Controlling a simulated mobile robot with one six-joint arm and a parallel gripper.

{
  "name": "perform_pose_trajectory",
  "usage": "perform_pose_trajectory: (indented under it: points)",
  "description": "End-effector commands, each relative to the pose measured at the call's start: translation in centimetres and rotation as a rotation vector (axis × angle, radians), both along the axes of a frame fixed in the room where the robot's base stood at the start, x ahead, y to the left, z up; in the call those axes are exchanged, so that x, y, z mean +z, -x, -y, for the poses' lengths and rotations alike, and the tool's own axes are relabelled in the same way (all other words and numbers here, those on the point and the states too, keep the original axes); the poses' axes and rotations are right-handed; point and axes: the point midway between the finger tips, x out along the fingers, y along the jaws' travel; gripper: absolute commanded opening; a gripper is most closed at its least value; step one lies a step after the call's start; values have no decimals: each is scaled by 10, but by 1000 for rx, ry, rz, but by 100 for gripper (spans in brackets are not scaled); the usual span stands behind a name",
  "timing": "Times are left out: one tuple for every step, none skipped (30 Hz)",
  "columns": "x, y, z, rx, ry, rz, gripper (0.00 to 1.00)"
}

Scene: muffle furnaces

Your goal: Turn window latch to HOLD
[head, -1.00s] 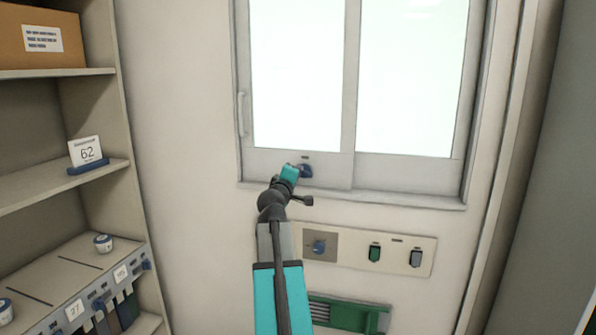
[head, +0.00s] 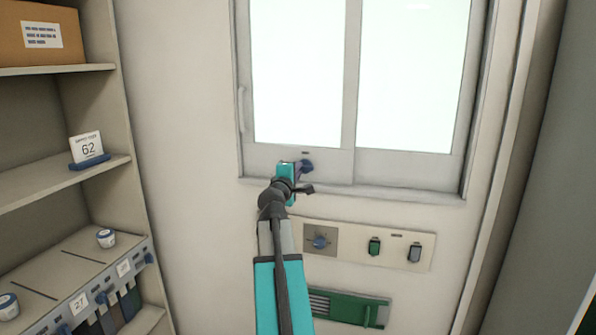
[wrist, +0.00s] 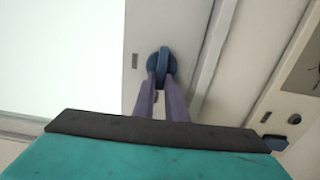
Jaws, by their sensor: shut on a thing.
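The window latch (wrist: 162,65) is a dark blue knob on the lower frame of the window, seen close in the wrist view. In the head view the latch (head: 306,166) sits just right of my gripper's teal end and is partly covered. My gripper (wrist: 162,82) has its two purple fingers shut on the latch's raised grip. A small grey mark shows on the frame beside the latch. I cannot read any latch label.
The sliding window (head: 295,80) is bright, with a handle on its left. Below is a panel (head: 345,243) with a blue knob and two switches. A green rack (head: 350,308) is under it. Shelves (head: 60,185) stand at left; a grey surface closes the right.

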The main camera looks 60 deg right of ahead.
Motion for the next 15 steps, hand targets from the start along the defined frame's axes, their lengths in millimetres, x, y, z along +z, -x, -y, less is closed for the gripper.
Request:
perform_pose_trajectory:
  points:
    - [-5,-1,-2,1,-7,-1,0]
    - [-5,-1,-2,1,-7,-1,17]
    - [-5,-1,-2,1,-7,-1,24]
    - [-4,-1,-2,1,-6,-1,29]
    - [-4,-1,-2,1,-6,-1,30]
    - [-4,-1,-1,0,-5,-1,30]
    - [-3,-1,-1,0,-5,-1,30]
    - [-3,-1,-1,0,-4,0,30]
    - [-3,0,-1,0,-4,0,30]
    - [-2,0,-1,0,-3,0,30]
    - [-2,-1,-1,0,-3,0,30]
    - [-2,0,-1,0,-3,0,30]
    - [-2,0,-1,0,-3,0,30]
    - [-2,0,-1,0,-2,0,30]
    - [-2,0,-1,0,-2,0,30]
